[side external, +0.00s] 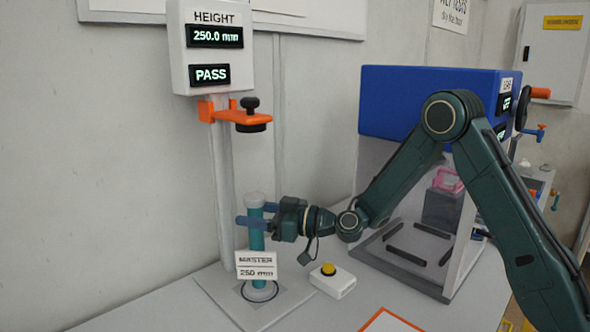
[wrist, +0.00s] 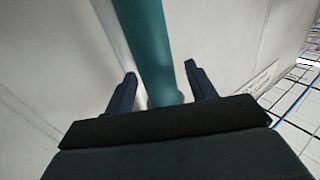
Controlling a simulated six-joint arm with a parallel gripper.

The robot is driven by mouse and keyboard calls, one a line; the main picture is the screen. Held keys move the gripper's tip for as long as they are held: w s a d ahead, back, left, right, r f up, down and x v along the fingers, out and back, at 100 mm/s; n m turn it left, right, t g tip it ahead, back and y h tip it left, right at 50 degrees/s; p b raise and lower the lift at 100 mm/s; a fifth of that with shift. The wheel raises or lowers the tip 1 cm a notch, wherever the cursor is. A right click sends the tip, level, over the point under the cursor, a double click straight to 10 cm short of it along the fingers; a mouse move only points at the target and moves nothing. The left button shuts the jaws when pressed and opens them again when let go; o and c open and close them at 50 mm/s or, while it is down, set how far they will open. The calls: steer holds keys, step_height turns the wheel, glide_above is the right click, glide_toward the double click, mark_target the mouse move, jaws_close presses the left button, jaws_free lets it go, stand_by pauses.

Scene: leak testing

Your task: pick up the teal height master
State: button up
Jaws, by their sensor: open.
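The teal height master (side external: 257,240) is a slim upright cylinder with pale ends. It stands on the base plate of the height gauge, behind a small sign reading "MASTER 250 mm" (side external: 256,265). My gripper (side external: 245,215) is level, at the upper part of the master, coming from the right. Its two blue fingers are apart, with the master between or beside them in this view. In the wrist view the teal cylinder (wrist: 155,50) runs between the two open fingers of my gripper (wrist: 162,85), with gaps on both sides. The sign hides part of the master's lower end.
The height gauge (side external: 220,160) shows "250.0 mm" and "PASS"; its orange arm (side external: 225,114) with a black knob is above the master. A white box with a yellow button (side external: 331,279) sits right of the base plate (side external: 215,288). A blue-topped chamber (side external: 420,100) stands behind my arm.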

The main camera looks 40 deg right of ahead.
jaws_close()
steer(key=shift+r, duration=0.15)
steer(key=shift+r, duration=4.95)
steer(key=shift+f, duration=0.1)
